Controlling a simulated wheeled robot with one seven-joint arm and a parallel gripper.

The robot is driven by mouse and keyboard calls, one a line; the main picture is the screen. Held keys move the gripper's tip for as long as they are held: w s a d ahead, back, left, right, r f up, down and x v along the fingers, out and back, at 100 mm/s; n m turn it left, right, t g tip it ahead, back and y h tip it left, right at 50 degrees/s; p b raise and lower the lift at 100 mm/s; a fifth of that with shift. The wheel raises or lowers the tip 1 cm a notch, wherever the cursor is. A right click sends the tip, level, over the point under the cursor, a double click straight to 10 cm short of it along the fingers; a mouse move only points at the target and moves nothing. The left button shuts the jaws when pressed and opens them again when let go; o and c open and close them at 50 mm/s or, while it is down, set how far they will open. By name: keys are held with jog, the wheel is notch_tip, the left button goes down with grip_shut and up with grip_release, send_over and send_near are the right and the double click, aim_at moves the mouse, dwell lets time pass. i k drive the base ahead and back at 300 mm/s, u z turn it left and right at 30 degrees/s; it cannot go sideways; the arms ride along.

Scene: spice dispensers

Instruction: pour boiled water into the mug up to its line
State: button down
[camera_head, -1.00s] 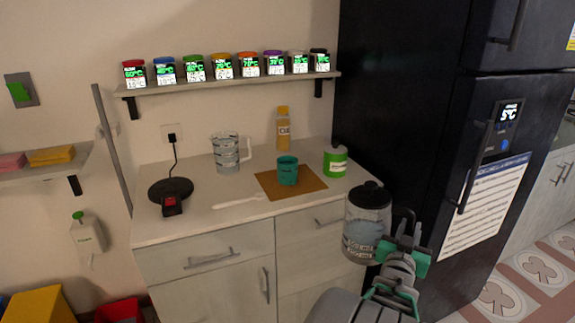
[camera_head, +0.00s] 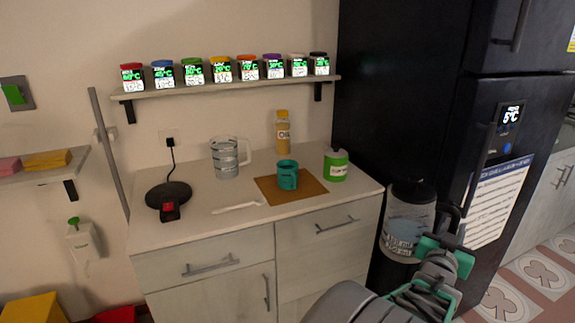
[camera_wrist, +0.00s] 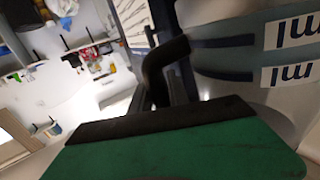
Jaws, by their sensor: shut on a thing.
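My gripper (camera_head: 446,250) is shut on the black handle of a clear kettle (camera_head: 405,222) with a black lid and printed scale marks. It holds the kettle in the air, to the right of the counter and in front of the fridge. In the wrist view the kettle's wall (camera_wrist: 225,65) and its dark handle (camera_wrist: 160,70) show close up beyond the green finger. The water level is hard to make out. The teal mug (camera_head: 287,176) stands upright on a brown mat (camera_head: 310,187) on the counter, left of the kettle. Its line and contents cannot be made out.
A black kettle base (camera_head: 168,194), a measuring jug (camera_head: 225,158), a white spoon (camera_head: 236,207), an oil bottle (camera_head: 282,132) and a green-labelled jar (camera_head: 335,166) are on the counter. A shelf (camera_head: 230,88) holds several dispensers above. The black fridge (camera_head: 415,90) stands close on the right.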

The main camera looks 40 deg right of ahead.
aim_at(289, 178)
jog(key=i, duration=0.85)
jog(key=k, duration=0.4)
